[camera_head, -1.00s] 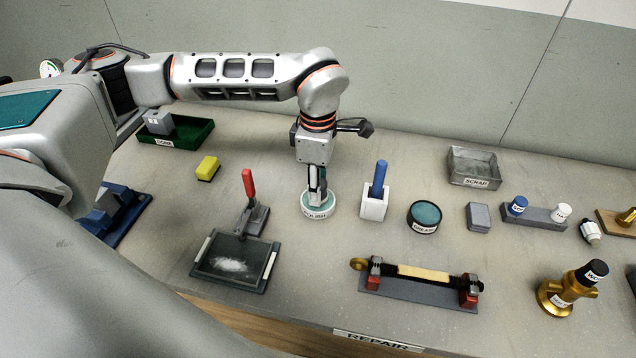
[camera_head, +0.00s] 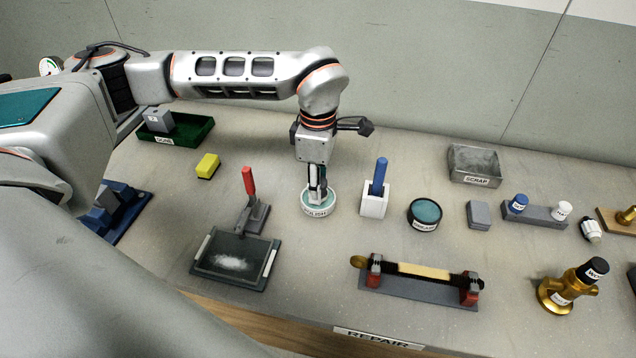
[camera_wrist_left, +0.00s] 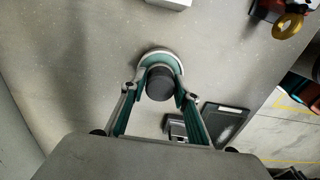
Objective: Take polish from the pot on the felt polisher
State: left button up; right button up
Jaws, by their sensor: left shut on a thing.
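The polish pot (camera_head: 318,210) is a low round white pot with a label and a teal top, standing on the bench left of centre. My left gripper (camera_head: 318,192) points straight down over it, its fingertips at the pot's mouth. In the left wrist view the left gripper (camera_wrist_left: 158,96) is shut on a dark round-ended thing, which I take to be the felt polisher (camera_wrist_left: 162,84). The pot's rim (camera_wrist_left: 158,52) shows around its far side. The polisher's lower end is hidden, so I cannot tell whether it touches the polish. My right gripper is not in view.
A white holder (camera_head: 373,207) with a blue handle stands close right of the pot, and the grease tin (camera_head: 424,215) beyond it. A clamped rod fixture (camera_head: 420,285) lies in front.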

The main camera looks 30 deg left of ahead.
pick_arm(q)
jog(key=shift+f, duration=0.4)
jog(key=shift+f, duration=0.1)
dwell(1.5)
jog(key=shift+r+p, duration=1.5)
jog(key=shift+r, duration=0.55)
jog(key=shift+r+p, duration=1.1)
jog(key=shift+r, duration=0.45)
